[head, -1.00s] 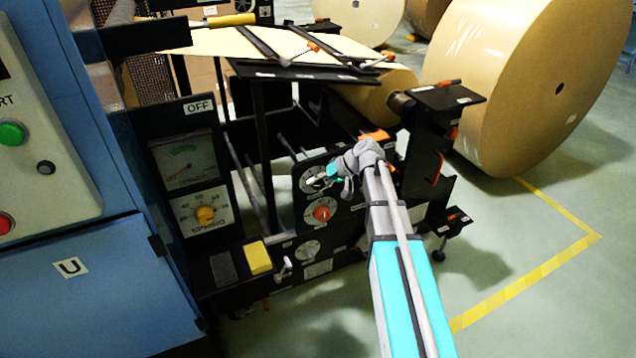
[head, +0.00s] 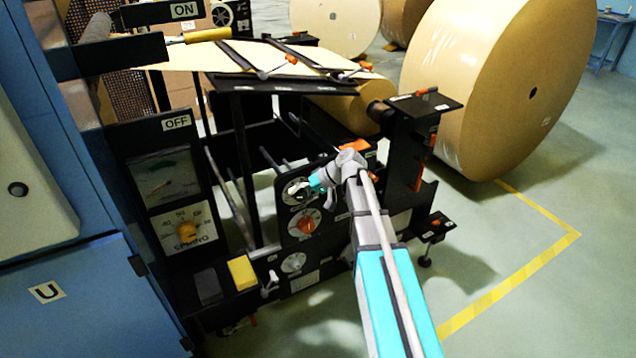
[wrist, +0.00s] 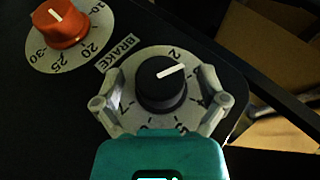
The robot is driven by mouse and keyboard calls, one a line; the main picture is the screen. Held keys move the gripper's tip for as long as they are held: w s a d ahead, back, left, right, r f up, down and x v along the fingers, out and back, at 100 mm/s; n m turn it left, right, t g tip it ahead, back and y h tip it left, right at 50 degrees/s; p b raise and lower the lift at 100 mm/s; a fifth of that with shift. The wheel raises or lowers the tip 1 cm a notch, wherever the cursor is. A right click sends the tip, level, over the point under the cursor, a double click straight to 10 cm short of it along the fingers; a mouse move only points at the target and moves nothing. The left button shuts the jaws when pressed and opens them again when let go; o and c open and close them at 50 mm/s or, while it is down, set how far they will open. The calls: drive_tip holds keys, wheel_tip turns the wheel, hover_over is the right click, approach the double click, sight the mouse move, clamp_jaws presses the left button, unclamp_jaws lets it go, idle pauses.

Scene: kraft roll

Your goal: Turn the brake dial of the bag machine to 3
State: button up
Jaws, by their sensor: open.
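The brake dial (wrist: 161,84) is a black round knob with a white pointer line on a pale numbered plate (wrist: 140,58). The BRAKE label (wrist: 117,53) lies beside it. In the wrist view the pointer aims up and right, just past the 2; the figure beyond it is hidden or unclear near the right finger. My gripper (wrist: 160,100) is open, its two fingers on either side of the knob; I cannot tell whether they touch it. In the head view my gripper (head: 305,187) is at the upper dial of the bag machine's black panel (head: 325,240), covering part of it.
An orange-red knob (wrist: 57,24) with a scale sits beside the brake dial; it also shows below my gripper in the head view (head: 306,222). A lower pale dial (head: 293,263) is under it. A large kraft roll (head: 490,85) stands at the right, with clear floor before it.

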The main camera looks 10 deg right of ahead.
drive_tip(key=shift+f+y+b, duration=0.2)
drive_tip(key=shift+y+b, duration=0.1)
drive_tip(key=shift+b, duration=0.15)
